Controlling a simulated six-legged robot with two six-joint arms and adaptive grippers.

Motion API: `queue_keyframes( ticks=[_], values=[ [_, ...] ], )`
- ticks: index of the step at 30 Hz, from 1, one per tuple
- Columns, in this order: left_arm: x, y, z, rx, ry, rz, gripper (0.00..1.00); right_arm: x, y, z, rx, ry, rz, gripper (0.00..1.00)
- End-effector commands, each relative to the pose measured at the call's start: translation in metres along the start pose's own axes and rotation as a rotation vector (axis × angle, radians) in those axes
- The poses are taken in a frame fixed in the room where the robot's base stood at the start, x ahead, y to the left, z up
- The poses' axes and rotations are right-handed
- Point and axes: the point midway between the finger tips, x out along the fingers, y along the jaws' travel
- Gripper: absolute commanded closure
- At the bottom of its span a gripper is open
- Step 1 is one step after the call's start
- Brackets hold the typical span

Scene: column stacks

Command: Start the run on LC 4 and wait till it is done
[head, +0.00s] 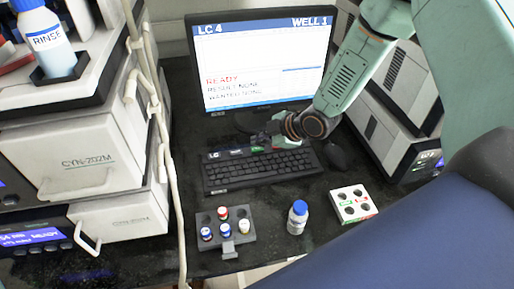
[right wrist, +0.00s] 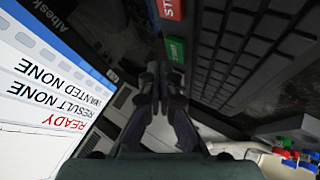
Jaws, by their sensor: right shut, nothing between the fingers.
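The monitor (head: 262,60) shows LC 4, WELL 1, READY, RESULT NONE and WANTED NONE; part of its screen is also in the right wrist view (right wrist: 40,95). The black keyboard (head: 262,172) lies below it, with a strip of labels along its back edge. A green button (right wrist: 175,50) and a red button marked with ST (right wrist: 169,9) show in the right wrist view. My right gripper (head: 262,141) is shut and empty over the keyboard's back edge, its fingertips (right wrist: 165,72) close to the green button. I cannot tell if they touch. My left gripper is not in view.
A grey rack (head: 238,240) with several capped vials, a blue-capped bottle (head: 297,219) and a white block (head: 348,197) stand in front. A mouse (head: 335,156) lies right of the keyboard. Instrument stacks stand left (head: 85,150) and right (head: 390,120); a RINSE bottle (head: 44,42) tops the left one.

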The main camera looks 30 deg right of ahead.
Motion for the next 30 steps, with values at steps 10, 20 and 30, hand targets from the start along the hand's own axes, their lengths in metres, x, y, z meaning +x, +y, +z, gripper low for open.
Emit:
queue_keyframes(
  ticks=[10, 20, 30],
  values=[
    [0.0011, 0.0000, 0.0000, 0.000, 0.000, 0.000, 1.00, 0.0019, -0.0017, 0.0015, 0.000, 0.000, 0.000, 1.00],
    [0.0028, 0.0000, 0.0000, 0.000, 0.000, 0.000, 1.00, 0.0055, -0.0042, 0.0038, 0.000, 0.000, 0.001, 1.00],
    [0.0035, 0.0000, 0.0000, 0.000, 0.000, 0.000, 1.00, 0.0063, -0.0052, 0.0046, 0.000, 0.000, 0.000, 1.00]
  ],
)
